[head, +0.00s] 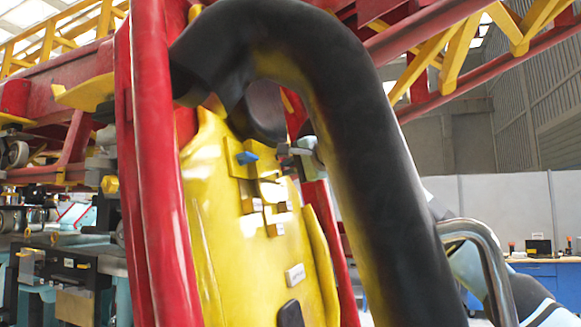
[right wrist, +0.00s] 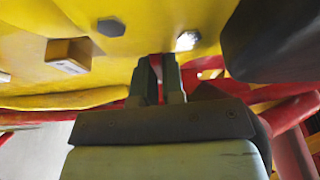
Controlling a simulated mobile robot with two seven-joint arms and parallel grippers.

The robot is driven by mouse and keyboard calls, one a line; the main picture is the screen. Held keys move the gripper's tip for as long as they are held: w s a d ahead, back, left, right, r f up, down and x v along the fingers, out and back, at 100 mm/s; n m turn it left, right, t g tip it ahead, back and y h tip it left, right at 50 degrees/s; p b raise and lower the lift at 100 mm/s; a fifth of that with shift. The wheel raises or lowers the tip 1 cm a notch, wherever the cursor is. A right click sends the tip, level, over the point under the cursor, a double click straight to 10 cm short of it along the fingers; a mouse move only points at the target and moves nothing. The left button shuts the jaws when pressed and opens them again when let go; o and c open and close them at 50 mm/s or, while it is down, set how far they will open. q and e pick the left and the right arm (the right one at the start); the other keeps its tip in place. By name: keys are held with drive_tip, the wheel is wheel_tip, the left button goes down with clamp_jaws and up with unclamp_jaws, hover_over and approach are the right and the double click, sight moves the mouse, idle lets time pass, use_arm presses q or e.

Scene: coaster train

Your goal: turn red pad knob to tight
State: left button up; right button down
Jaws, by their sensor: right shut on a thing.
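The yellow panel (head: 215,150) carries a blue knob (head: 247,157) and several small labelled blocks. My right gripper (head: 285,149) reaches in from the right, behind the black padded bar, with its fingertips at the panel's upper right. In the right wrist view my right gripper (right wrist: 158,72) is closed up to the yellow surface. A narrow dark red piece, which I take for the red pad knob (right wrist: 156,65), shows between its fingers and is mostly hidden. Its turn position cannot be read. My left gripper is not in view.
The thick black padded bar (head: 335,110) arches in front of the panel and hides much of my right arm. A red post (head: 165,170) stands close on the left. In the right wrist view a dark pad (right wrist: 275,45) is close on the right.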

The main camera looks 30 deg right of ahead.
drive_tip(key=shift+m, duration=0.5)
drive_tip(key=c, duration=1.2)
unclamp_jaws()
drive_tip(key=shift+r+b+v, duration=0.15)
drive_tip(key=shift+b+v, duration=0.7)
drive_tip(key=shift+v, duration=2.6)
drive_tip(key=shift+r+b+v, duration=0.2)
drive_tip(key=shift+b+v, duration=0.6)
drive_tip(key=shift+v, duration=2.65)
